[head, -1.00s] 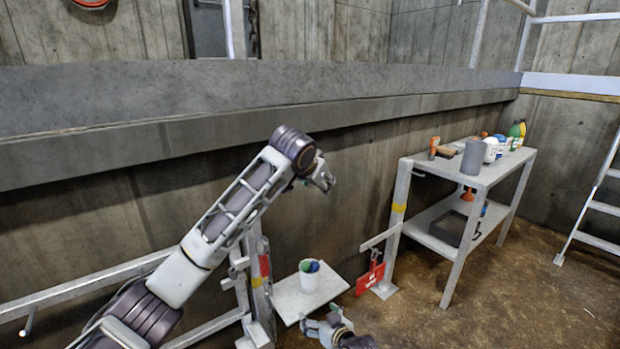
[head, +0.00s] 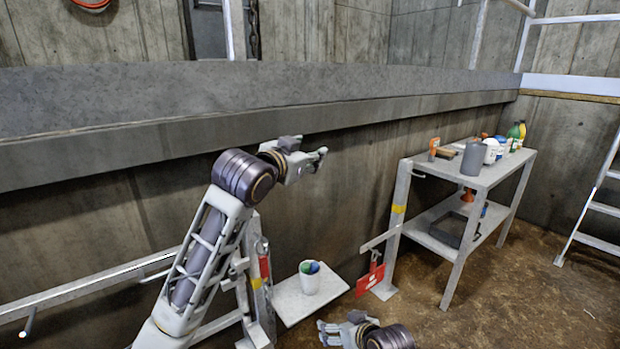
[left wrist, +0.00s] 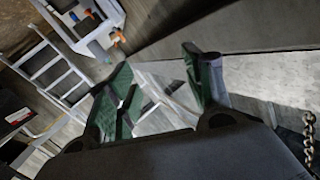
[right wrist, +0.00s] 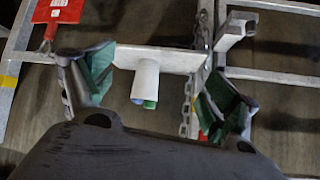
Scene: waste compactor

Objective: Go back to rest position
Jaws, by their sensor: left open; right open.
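My left gripper (head: 318,158) is raised in front of the grey concrete ledge in the head view. It is open and empty; its green-padded fingers stand apart in the left wrist view (left wrist: 160,85). My right gripper (head: 325,332) is low, at the bottom edge of the head view, below and to the right of the small shelf. It is open, with fingers apart in the right wrist view (right wrist: 155,85) and nothing between the pads. Both grippers are clear of the objects around them.
A white cup (head: 310,282) with blue and green contents stands on the small shelf (head: 290,303). A red sign (head: 370,277) hangs beside it. A metal table (head: 490,172) with bottles and tools stands right. A ladder (head: 605,190) leans far right. Floor between them is clear.

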